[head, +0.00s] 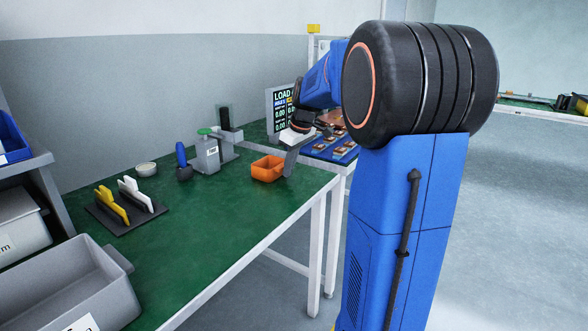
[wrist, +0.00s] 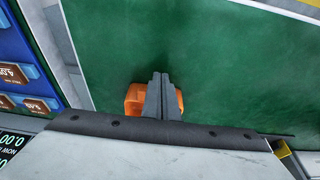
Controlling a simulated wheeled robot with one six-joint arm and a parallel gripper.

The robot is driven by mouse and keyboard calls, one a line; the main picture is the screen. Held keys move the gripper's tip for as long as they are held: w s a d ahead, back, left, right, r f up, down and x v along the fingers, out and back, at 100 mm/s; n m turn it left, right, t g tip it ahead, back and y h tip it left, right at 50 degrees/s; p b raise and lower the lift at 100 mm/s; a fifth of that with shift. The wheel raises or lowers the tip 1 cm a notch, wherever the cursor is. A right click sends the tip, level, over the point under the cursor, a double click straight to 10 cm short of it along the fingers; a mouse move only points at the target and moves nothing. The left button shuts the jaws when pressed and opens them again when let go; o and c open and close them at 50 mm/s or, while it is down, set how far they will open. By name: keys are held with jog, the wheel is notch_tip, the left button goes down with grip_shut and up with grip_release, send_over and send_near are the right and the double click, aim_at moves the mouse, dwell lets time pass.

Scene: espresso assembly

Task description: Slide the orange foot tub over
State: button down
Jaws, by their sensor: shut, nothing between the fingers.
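The orange foot tub (head: 267,168) is a small open box on the green bench top near its right edge. My gripper (head: 288,172) is shut and empty, its fingers pointing down right beside the tub's right side in the head view. In the wrist view the shut fingers (wrist: 158,78) lie across the middle of the tub, whose orange sides (wrist: 134,98) show to the left and right of them. I cannot tell whether the fingers touch the tub. The tub's middle is hidden behind the fingers in the wrist view.
A grey dispenser (head: 207,154) and a blue-handled tool (head: 182,160) stand left of the tub. A rack with yellow and white pieces (head: 126,205) and a grey bin (head: 75,285) are nearer. A screen (head: 283,108) and a blue tray (head: 335,149) stand behind. Green bench in front is clear.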

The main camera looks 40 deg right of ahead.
jog(key=shift+w, duration=0.1)
send_over(268, 168)
jog(key=w+a, duration=0.2)
jog(key=a, duration=0.3)
jog(key=shift+d, duration=0.2)
jog(key=shift+s, duration=0.15)
